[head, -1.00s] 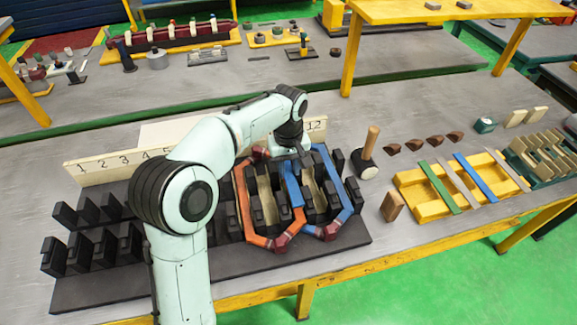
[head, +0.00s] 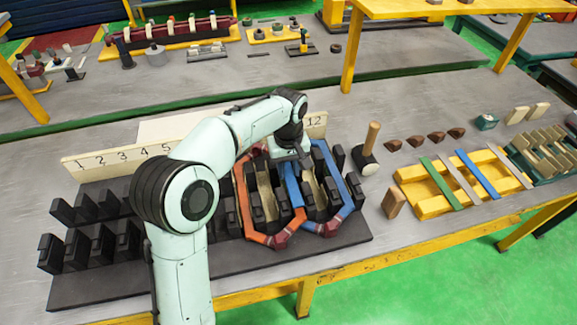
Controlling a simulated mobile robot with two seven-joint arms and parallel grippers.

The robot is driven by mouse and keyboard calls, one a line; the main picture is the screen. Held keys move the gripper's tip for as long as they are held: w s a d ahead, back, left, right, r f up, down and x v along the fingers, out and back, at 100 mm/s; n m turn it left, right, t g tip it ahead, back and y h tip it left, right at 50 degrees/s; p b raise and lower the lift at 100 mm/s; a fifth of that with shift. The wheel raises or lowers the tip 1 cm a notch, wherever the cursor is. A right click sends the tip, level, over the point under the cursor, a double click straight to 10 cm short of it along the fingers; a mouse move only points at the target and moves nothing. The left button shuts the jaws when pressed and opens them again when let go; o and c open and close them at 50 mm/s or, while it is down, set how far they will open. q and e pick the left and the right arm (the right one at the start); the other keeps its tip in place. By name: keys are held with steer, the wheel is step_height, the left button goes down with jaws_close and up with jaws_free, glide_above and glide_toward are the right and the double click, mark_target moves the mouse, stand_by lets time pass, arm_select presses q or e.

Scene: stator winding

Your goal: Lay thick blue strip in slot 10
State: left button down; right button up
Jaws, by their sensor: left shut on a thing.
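The black stator block (head: 225,282) lies on the bench with rows of dark teeth. An orange coil (head: 243,205) and a blue coil (head: 352,192) with dark red lower corners sit in its right half. My left gripper (head: 291,160) is over the slots between them, seen from behind, its fingertips mostly hidden. It is shut on what looks like the thick blue strip (head: 292,187), which lies lengthwise along a slot between the teeth. The strip's far end and its depth are hidden. The number board (head: 85,170) shows 1 to 5 and 12; my arm covers the rest. My right gripper is out of view.
A mallet (head: 371,140) stands right of the block, with a brown block (head: 393,203) nearby. A yellow tray (head: 432,206) carries green, pale and blue strips. Brown wedges (head: 437,136) lie behind it. A green rack (head: 557,172) is at far right.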

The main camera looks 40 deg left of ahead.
mark_target(289, 173)
arm_select(q)
steer(key=shift+f, duration=0.8)
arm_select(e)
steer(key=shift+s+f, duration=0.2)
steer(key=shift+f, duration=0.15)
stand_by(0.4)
arm_select(q)
steer(key=c, duration=0.7)
jaws_free()
steer(key=shift+c, duration=0.2)
steer(key=shift+r, duration=0.2)
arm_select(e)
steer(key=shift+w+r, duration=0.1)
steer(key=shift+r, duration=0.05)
arm_select(q)
steer(key=shift+r+p, duration=0.4)
steer(key=shift+r, duration=0.25)
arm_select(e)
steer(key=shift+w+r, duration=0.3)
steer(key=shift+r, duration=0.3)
arm_select(q)
steer(key=shift+r+p, duration=0.85)
steer(key=shift+r, duration=0.5)
steer(key=shift+w+r+p, duration=0.1)
steer(key=shift+r+p, duration=1.35)
steer(key=shift+r, duration=0.95)
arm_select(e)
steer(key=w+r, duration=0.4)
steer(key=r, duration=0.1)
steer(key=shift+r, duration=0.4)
